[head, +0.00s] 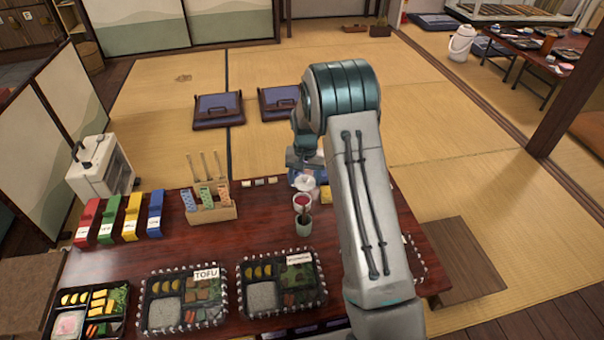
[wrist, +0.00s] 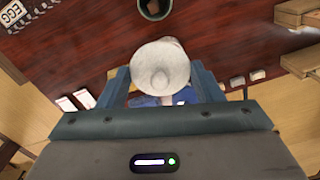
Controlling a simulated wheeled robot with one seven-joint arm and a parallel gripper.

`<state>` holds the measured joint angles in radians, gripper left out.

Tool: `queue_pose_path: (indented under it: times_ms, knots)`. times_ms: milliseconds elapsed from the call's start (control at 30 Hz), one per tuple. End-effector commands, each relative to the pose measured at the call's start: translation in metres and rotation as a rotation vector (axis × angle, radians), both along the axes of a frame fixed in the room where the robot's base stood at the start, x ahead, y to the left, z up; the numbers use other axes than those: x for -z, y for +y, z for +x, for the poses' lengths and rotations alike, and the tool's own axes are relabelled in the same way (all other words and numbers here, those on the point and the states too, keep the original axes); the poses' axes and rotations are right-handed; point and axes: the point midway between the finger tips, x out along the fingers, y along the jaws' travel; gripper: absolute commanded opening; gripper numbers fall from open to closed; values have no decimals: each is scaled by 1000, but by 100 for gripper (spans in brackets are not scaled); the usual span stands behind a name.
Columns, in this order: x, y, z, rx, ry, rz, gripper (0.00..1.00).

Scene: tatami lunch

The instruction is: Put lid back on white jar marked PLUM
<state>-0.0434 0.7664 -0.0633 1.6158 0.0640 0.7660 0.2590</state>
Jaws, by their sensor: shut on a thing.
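My gripper (wrist: 160,88) is shut on a round white lid (wrist: 160,66) with a small knob, which sits between the two fingers. In the head view the lid (head: 307,184) shows as a pale disc at my gripper (head: 304,172), partly behind my arm. A small jar with red contents (head: 302,202) stands open just nearer than the lid, and the lid looks apart from it. I cannot read a PLUM mark. In the wrist view the jar is not clearly seen; the lid and gripper hide what is below.
A green cup (head: 303,227) with a dark stick stands close in front of the red jar. Bento boxes (head: 185,325) line the near edge. A wooden holder (head: 212,214) and coloured boxes (head: 155,213) stand left. Bare dark tabletop (wrist: 90,40) lies around the cup.

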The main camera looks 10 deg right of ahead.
Motion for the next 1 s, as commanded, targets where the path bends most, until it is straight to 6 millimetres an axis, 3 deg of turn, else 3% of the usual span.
queue_pose_path:
  times_ms: [100, 300, 667, 1000]
  knots:
    - [20, 0, 21, 73, 3, -4, 38]
    - [44, 0, 39, 149, 1, -9, 38]
    - [61, 1, 43, 169, -1, -10, 38]
    - [93, 0, 42, 168, 1, -10, 38]
